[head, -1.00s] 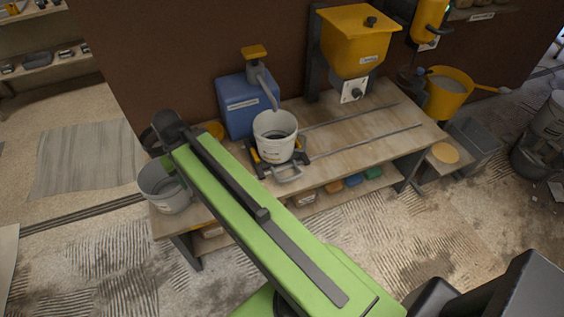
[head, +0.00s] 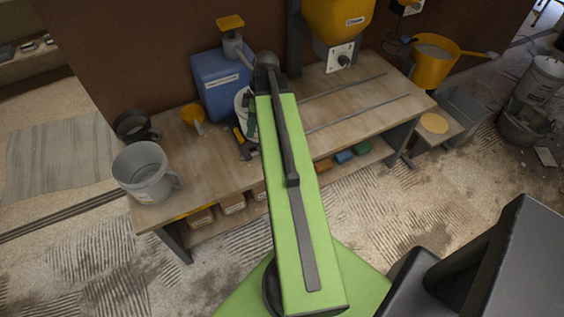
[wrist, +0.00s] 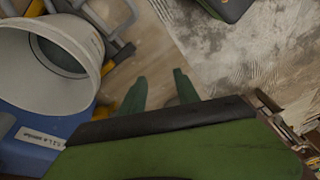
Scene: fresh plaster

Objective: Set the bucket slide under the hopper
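The white bucket (head: 241,101) stands on its slide (head: 241,142), a dark carriage with yellow clamps, in front of the blue tank. My arm hides much of both in the head view. In the wrist view the bucket (wrist: 45,65) is at the left, and the slide's grey handle loop (wrist: 112,14) is at the top. My gripper (wrist: 160,88) has its two green fingers apart with nothing between them, beside the bucket and short of the handle. The yellow hopper (head: 338,18) is mounted farther right, above the rails (head: 345,102).
The blue tank (head: 217,88) with a spout stands behind the bucket. A yellow bucket (head: 433,62) is at the right. The bench top (head: 385,105) along the rails is clear.

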